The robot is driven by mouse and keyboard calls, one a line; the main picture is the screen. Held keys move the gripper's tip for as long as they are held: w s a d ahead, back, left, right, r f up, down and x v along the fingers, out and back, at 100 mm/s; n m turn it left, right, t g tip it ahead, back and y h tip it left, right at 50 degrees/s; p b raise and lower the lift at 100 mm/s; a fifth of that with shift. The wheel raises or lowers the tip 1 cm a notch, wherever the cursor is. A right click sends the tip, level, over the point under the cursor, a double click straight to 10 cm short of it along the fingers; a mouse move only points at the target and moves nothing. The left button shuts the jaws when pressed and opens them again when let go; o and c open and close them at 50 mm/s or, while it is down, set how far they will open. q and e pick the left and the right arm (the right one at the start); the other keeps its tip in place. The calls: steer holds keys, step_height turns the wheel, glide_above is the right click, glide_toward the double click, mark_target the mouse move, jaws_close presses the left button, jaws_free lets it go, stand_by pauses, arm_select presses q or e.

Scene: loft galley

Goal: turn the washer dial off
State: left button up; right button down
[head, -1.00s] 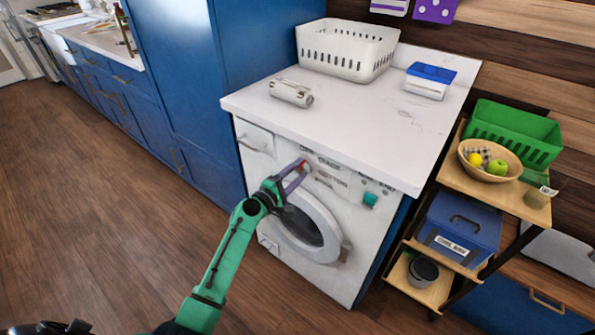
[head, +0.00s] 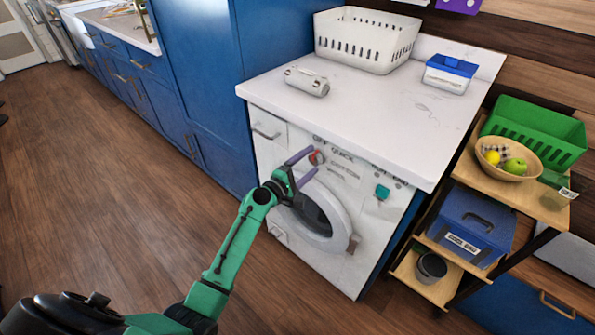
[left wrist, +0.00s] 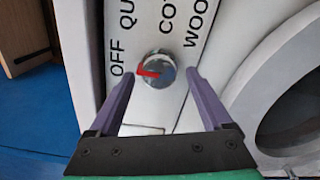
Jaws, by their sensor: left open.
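The washer dial (left wrist: 158,68) is a round silver knob with a red pointer, on the white washer's (head: 345,235) front panel. In the left wrist view its red pointer points left, toward the printed OFF. In the head view the dial (head: 317,157) shows small and reddish. My left gripper (left wrist: 157,73) is open in front of the panel, with one purple finger to each side of the dial. Gaps show between the dial and both fingers. The left gripper (head: 313,161) also shows in the head view. My right gripper is not in view.
The round washer door (head: 322,215) is below the dial. On the counter (head: 390,110) above are a white basket (head: 365,40), a white cylinder (head: 307,80) and a blue-lidded box (head: 450,73). A shelf cart (head: 500,190) stands at right. Open wood floor lies at left.

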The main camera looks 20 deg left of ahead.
arm_select(q)
steer(key=b+v, duration=0.2)
steer(key=v, duration=1.2)
steer(key=s+a+f+m+g+y+p, duration=0.1)
steer(key=s+f+m+g, duration=0.15)
steer(key=f, duration=0.55)
steer(key=s+a+f+m+g+y+p, duration=0.1)
steer(key=s+a+f+g+y+p, duration=0.15)
steer(key=f, duration=0.65)
steer(key=s+f+m+g+y, duration=0.15)
steer(key=s+f, duration=0.25)
steer(key=f, duration=0.4)
steer(key=s+f+m+g+y+p, duration=0.1)
steer(key=s+f+m+g, duration=0.3)
steer(key=s, duration=1)
steer(key=s+f+m+g+p, duration=0.3)
steer(key=s+f+m+g, duration=0.2)
steer(key=s+f+m, duration=0.5)
steer(key=s+f, duration=0.1)
steer(key=s, duration=0.3)
steer(key=shift+s+a+y, duration=0.3)
steer(key=shift+y, duration=0.1)
steer(key=shift+f, duration=0.15)
